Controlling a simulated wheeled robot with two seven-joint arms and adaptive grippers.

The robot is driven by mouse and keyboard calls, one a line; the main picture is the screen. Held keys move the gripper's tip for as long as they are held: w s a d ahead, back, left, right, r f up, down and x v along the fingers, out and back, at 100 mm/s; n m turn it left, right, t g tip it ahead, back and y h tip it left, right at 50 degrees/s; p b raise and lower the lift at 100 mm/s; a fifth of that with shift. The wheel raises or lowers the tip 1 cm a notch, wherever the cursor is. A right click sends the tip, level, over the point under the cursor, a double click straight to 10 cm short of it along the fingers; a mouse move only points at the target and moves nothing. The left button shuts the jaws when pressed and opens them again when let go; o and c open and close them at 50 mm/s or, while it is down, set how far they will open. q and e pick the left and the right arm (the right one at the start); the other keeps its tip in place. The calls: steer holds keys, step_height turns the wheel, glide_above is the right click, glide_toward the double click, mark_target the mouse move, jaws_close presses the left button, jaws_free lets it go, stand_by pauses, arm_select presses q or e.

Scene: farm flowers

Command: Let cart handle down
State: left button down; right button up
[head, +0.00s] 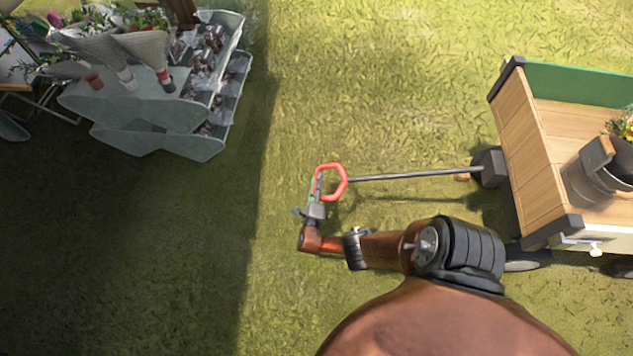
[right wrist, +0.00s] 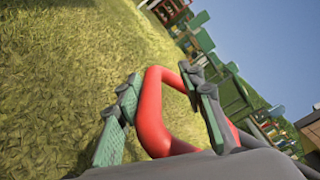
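The cart handle (head: 344,181) is a red loop at the end of a thin dark shaft (head: 415,175). The shaft runs left from the wooden cart (head: 527,150) and is held out over the grass. My right gripper (head: 317,188) is at the loop's left side in the head view. In the right wrist view the red handle (right wrist: 150,105) passes between the two spread fingers (right wrist: 165,112). The fingers look open, with a gap beside the handle; contact is hard to tell. My left gripper is not in view.
A grey tiered flower stand (head: 150,115) with wrapped bouquets is at the upper left, partly in shadow. A metal bucket (head: 590,185) sits in the cart at the right. Green structures show far off in the wrist view.

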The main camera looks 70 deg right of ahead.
steer(key=shift+w+a, duration=0.1)
steer(key=shift+w, duration=0.05)
steer(key=shift+a+f, duration=0.1)
steer(key=shift+a, duration=0.35)
steer(key=v, duration=1.1)
steer(key=shift+s, duration=0.25)
